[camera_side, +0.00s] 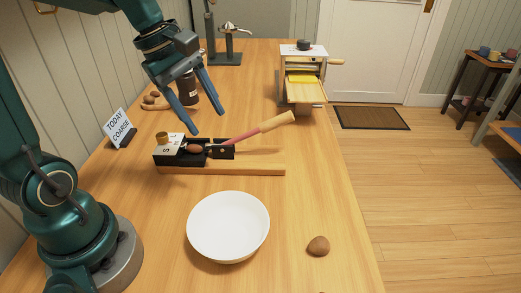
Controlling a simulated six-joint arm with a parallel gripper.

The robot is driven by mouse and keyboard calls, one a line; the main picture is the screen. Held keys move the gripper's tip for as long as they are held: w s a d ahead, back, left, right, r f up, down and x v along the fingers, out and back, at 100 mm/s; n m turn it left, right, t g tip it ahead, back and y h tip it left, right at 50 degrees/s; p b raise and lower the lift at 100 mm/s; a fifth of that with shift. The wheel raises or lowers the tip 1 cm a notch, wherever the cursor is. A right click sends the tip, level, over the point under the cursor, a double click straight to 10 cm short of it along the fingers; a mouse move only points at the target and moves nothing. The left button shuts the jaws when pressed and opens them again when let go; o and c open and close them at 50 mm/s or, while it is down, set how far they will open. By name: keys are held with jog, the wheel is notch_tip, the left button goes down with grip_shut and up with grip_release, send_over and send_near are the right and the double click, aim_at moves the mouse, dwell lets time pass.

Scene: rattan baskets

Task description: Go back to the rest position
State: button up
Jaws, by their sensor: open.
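My gripper (208,129) hangs over the wooden table, pointing down, with its two blue fingers spread apart and nothing between them. Its tips are just above a black nutcracker-like device (222,149) on a wooden board (225,171). A reddish-brown nut (194,148) sits in the device, and a lever with a pale wooden handle (278,121) slants up to the right. I cannot tell from this view how far the fingertips are from the device.
A white bowl (228,226) and a loose brown nut (318,246) are in front. A sign (121,127) reads "TODAY COARSE". Behind stand a dark jar (187,89), a small dish of nuts (154,100) and a boxy machine (303,76). The table's right side is mostly clear.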

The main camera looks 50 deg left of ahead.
jog(key=s+d+m+t+y, duration=0.1)
jog(key=s+d+m, duration=0.1)
jog(key=s+m, duration=0.3)
jog(key=s+d+m+t+y, duration=0.1)
jog(key=s+d+m, duration=0.2)
jog(key=m, duration=0.9)
jog(key=shift+s+d, duration=0.35)
jog(key=shift+s, duration=0.55)
